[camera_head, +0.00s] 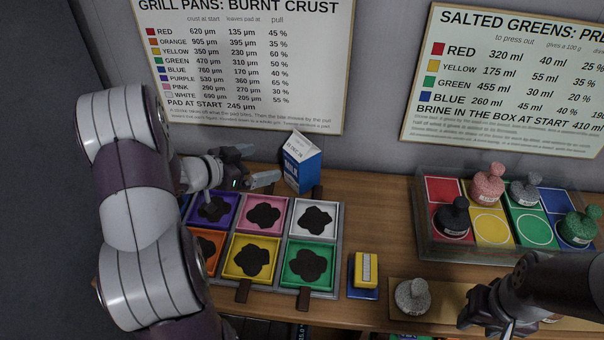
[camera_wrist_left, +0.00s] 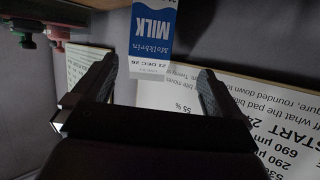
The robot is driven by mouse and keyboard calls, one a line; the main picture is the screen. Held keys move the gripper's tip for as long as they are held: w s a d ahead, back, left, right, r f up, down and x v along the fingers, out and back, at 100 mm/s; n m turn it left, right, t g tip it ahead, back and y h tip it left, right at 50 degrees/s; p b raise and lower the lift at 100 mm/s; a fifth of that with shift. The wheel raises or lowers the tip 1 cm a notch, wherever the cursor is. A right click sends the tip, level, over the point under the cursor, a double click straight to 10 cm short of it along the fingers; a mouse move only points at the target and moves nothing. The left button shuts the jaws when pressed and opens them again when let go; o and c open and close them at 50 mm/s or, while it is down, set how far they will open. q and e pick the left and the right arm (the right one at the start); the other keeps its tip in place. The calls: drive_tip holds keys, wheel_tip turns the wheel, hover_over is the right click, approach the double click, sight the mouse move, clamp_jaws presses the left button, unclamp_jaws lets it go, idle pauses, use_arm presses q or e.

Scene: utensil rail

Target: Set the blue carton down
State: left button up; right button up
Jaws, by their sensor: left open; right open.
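The blue carton (camera_head: 300,166), with a white gabled top, stands on the wooden counter behind the pan tray, near the wall. My left gripper (camera_head: 258,165) is open just left of it, fingers pointing toward it, with a gap visible. In the left wrist view the carton (camera_wrist_left: 153,38), its MILK label upside down, shows beyond the two spread, empty fingertips (camera_wrist_left: 157,75), between them in the picture. My right gripper (camera_head: 487,318) is open at the lower right, partly hidden by its own arm.
A grey tray (camera_head: 340,240) of coloured pans lies in front of the carton. A yellow and blue block (camera_head: 365,272) lies right of it. A clear box (camera_head: 425,245) with coloured squares and several knobbed weights stands at the right. Bare counter (camera_head: 375,205) lies between carton and box.

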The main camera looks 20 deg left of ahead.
sight(301, 142)
use_arm(q)
drive_tip(key=shift+h, duration=0.5)
drive_tip(key=x, duration=0.8)
drive_tip(key=d+x, duration=0.1)
drive_tip(key=x, duration=0.4)
drive_tip(key=shift+s+r, duration=0.15)
drive_tip(key=shift+r, duration=0.15)
drive_tip(key=shift+s+a, duration=0.1)
drive_tip(key=c, duration=0.4)
drive_tip(key=shift+r, duration=0.1)
drive_tip(key=c, duration=1.2)
drive_tip(key=shift+o, duration=0.2)
wheel_tip(301, 142, up, 5)
drive_tip(key=shift+f, duration=0.25)
drive_tip(key=s+d+r, duration=0.1)
drive_tip(key=d+r, duration=0.5)
drive_tip(key=d, duration=0.5)
drive_tip(key=shift+s+d+r, duration=0.2)
drive_tip(key=shift+d, duration=0.1)
